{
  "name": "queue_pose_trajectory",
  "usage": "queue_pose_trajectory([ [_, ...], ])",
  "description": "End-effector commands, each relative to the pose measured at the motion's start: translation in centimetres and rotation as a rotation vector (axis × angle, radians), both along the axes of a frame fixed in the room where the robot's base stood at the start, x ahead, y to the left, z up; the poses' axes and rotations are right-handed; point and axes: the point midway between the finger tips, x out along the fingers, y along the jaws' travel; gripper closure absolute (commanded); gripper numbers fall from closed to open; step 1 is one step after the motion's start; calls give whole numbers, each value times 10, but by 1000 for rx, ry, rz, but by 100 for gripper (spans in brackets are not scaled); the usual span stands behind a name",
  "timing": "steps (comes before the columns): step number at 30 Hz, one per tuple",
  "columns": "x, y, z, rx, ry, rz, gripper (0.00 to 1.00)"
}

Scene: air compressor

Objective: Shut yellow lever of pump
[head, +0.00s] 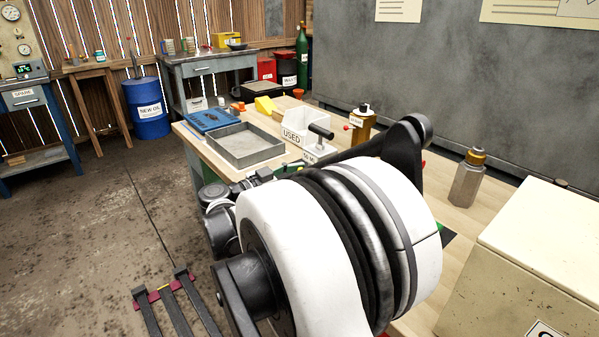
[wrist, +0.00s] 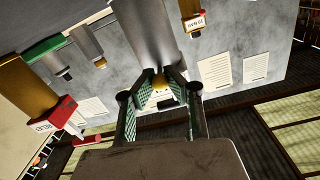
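I cannot make out the pump's yellow lever for certain in either view. In the wrist view, my gripper (wrist: 163,76) shows its two fingers with green pads, apart. A small yellow part (wrist: 160,80) shows in the gap between them; I cannot tell if it is the lever or if the fingers touch it. A large grey cylinder (wrist: 150,35) stands just beyond the fingertips. In the head view my white and black arm covers the middle of the bench and hides my gripper.
On the workbench (head: 455,215) are a grey tray (head: 246,146), a blue tray (head: 208,120), a white "USED" bin (head: 300,125), a labelled brass-coloured fitting (head: 364,128) and a grey fitting with brass top (head: 468,182). A cream box (head: 540,250) stands at right.

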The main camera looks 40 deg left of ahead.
Motion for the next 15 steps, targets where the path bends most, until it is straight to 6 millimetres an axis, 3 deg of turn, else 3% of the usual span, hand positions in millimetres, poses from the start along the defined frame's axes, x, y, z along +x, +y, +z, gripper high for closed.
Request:
queue_pose_trajectory([
  [8,0,1,0,0,0,-5,100],
  [15,3,7,0,0,0,-118,100],
])
